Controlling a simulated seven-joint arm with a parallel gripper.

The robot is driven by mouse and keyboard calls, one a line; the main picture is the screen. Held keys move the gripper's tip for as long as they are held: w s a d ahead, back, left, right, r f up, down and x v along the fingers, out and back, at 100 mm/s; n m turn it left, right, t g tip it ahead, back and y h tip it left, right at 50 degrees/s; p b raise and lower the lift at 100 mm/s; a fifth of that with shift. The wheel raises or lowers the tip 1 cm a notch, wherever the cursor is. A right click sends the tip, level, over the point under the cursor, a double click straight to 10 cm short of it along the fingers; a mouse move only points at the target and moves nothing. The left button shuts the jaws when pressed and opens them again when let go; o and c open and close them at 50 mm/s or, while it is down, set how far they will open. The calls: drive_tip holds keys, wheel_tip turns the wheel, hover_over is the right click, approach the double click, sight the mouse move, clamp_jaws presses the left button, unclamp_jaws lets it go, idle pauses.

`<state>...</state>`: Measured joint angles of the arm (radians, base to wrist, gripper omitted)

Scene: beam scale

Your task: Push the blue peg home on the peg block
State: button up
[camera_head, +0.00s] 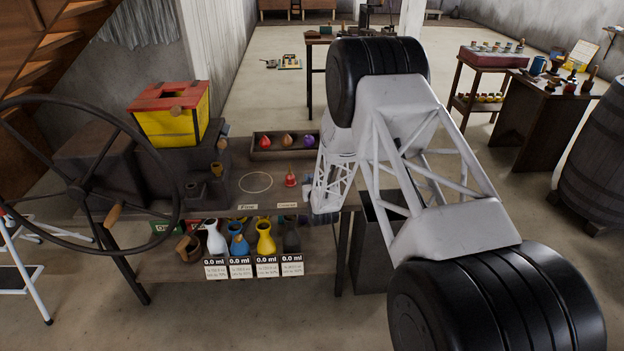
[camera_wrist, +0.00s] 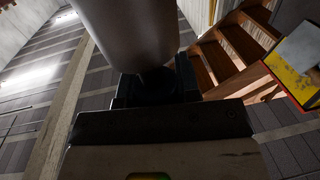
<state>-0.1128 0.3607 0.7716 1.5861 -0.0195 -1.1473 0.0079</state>
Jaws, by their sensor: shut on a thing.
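In the wrist view my gripper (camera_wrist: 152,88) shows as dark jaws beyond the pale hand body. They are shut on a smooth grey cylinder (camera_wrist: 128,35), which runs up out of the frame. What this cylinder belongs to I cannot tell. In the head view my arm comes down at the right of the near bench, and the gripper is hidden there. I cannot make out the blue peg or the peg block in either view.
The near bench (camera_head: 225,187) carries a yellow-and-red box (camera_head: 172,118), a tray (camera_head: 259,151) with coloured pieces and a small red object (camera_head: 290,180). Several flasks stand on its lower shelf. A large handwheel (camera_head: 84,191) is at left. A barrel (camera_head: 597,155) stands at far right.

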drive_tip(key=shift+f, duration=1.35)
drive_tip(key=o, duration=1)
drive_tip(key=shift+c, duration=0.2)
drive_tip(key=shift+s, duration=0.1)
drive_tip(key=s+d, duration=0.1)
drive_tip(key=s, duration=0.6)
drive_tip(key=shift+s, duration=0.3)
